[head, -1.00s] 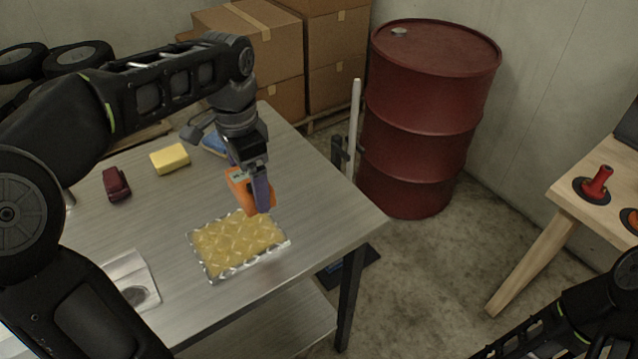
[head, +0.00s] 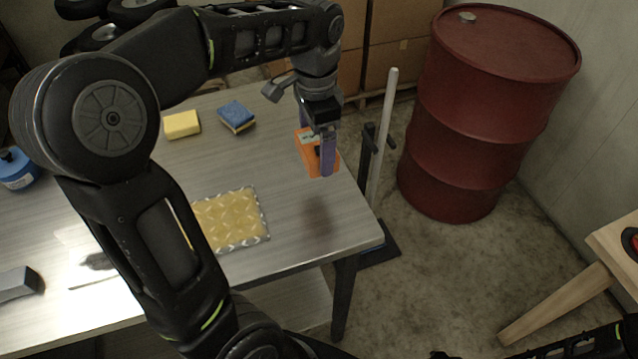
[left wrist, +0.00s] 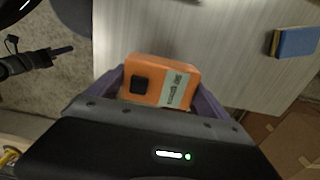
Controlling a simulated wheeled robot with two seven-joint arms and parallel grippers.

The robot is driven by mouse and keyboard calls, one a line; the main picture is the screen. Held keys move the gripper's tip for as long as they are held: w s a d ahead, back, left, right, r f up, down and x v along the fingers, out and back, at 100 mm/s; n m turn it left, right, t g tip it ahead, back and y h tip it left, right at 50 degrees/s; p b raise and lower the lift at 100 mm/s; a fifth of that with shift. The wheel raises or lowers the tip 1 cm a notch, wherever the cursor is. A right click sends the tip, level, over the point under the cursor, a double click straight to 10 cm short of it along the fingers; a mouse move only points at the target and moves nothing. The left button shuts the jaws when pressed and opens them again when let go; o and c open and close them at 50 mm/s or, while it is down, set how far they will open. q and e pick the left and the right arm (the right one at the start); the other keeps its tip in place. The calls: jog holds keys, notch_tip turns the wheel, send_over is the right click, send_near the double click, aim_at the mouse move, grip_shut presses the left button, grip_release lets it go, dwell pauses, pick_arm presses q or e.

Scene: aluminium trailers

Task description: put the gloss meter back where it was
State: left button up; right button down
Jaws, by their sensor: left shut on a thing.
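The gloss meter is an orange box (head: 308,150) with a pale label and a dark square button. My left gripper (head: 327,158) is shut on it, and the purple fingers sit on either side. In the head view it hangs above the right part of the metal table (head: 290,235), with a shadow on the tabletop below and in front of it. The left wrist view shows the gloss meter (left wrist: 160,82) between the fingers (left wrist: 155,90). My right gripper does not show clearly in the head view; only dark arm parts show at the bottom right.
A blue bottle (head: 17,170) and a grey block (head: 18,284) are at the left. A red drum (head: 480,120) stands beyond the table's right edge.

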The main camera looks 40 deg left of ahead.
pick_arm(q)
send_over(316, 189)
notch_tip(316, 189, down, 6)
dwell(0.3)
jog(key=shift+f+p, duration=0.3)
jog(key=shift+f, duration=1.55)
jog(key=shift+f, duration=0.25)
jog(key=o, duration=1.3)
jog(key=shift+r, duration=0.1)
jog(key=shift+o, duration=0.2)
jog(key=shift+r, duration=0.1)
